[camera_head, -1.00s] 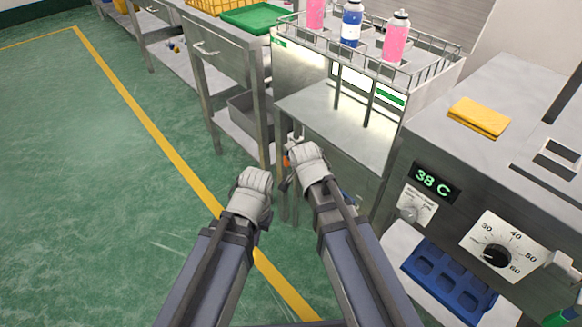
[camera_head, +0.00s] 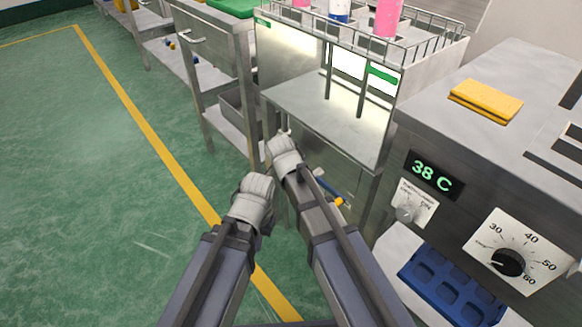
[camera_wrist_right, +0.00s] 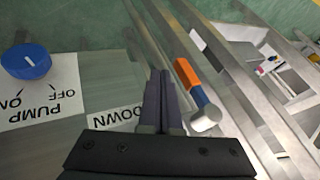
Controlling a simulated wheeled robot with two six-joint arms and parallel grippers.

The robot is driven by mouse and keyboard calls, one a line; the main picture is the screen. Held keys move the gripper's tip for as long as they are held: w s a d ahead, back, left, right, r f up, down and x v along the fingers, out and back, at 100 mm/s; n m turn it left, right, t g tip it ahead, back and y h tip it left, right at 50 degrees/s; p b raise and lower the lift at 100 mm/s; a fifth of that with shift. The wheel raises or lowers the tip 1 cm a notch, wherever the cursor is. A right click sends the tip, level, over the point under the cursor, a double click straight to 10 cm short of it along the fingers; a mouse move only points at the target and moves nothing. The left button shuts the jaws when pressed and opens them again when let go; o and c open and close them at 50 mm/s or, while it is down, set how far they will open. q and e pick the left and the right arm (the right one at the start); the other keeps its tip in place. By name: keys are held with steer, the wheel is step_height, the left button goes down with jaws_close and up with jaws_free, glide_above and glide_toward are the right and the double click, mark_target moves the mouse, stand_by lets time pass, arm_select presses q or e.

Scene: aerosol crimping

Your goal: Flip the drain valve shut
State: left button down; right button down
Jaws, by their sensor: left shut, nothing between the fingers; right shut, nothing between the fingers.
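In the right wrist view, a lever with an orange end and a blue band (camera_wrist_right: 194,82) runs from a round silver pivot (camera_wrist_right: 204,120). I take it to be the drain valve; which position it is in I cannot tell. My right gripper (camera_wrist_right: 160,75) is shut and empty, just left of the lever, with a narrow gap in the picture. My left gripper (camera_head: 257,185) is shut and empty, lower left of the right one, over the floor.
A blue pump knob (camera_wrist_right: 26,60) and a DOWN label (camera_wrist_right: 117,117) lie left of the fingers. The steel bench (camera_head: 330,115) and the heated unit (camera_head: 450,150) with a 38 C display flank the right side. A blue tray (camera_head: 440,285) sits lower right. Green floor is clear at left.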

steer(key=shift+w+a, duration=0.55)
steer(key=shift+w, duration=0.25)
steer(key=shift+w+a+r+m+t+y+b, duration=0.1)
steer(key=shift+w+a+m+t+y+b, duration=0.2)
steer(key=shift+w+a+t+b, duration=0.5)
steer(key=shift+w+a+r+m+t+y+b, duration=0.1)
steer(key=shift+w+a+t+y+b, duration=0.4)
steer(key=shift+w+b, duration=0.5)
steer(key=shift+w+a+m+t+y+b, duration=0.25)
steer(key=shift+w+a+t+b, duration=0.35)
steer(key=shift+w+a+b, duration=0.3)
steer(key=shift+w+d, duration=0.15)
steer(key=shift+w, duration=0.05)
stand_by(0.5)
